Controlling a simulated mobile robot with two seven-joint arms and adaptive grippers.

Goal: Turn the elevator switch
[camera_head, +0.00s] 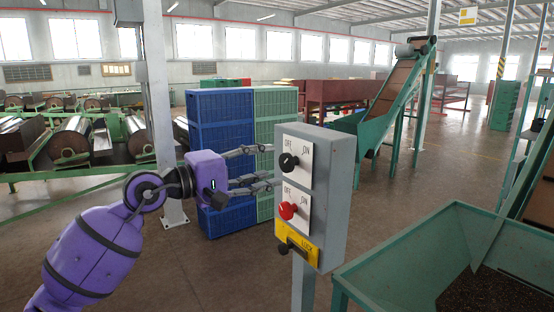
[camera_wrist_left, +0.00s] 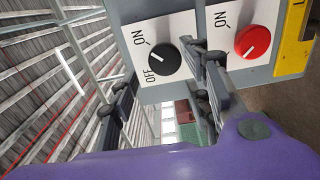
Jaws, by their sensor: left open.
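A grey control box (camera_head: 336,190) on a post carries a black knob (camera_head: 288,162) on an upper OFF/ON plate and a red knob (camera_head: 287,210) on a lower one. No label in view says which knob is the elevator switch. My left gripper (camera_head: 266,167) is open just left of the box, its fingers pointing at the upper plate. In the left wrist view the black knob (camera_wrist_left: 163,59) lies ahead between the finger lines, and the red knob (camera_wrist_left: 252,41) is right of them. Contact with the black knob cannot be told. My right gripper is out of view.
A yellow lock plate (camera_head: 297,245) with a dark switch sits below the red knob. Blue crates (camera_head: 221,130) and green crates (camera_head: 275,115) are stacked behind. A green hopper (camera_head: 420,262) stands close on the right. Open floor lies left of the post.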

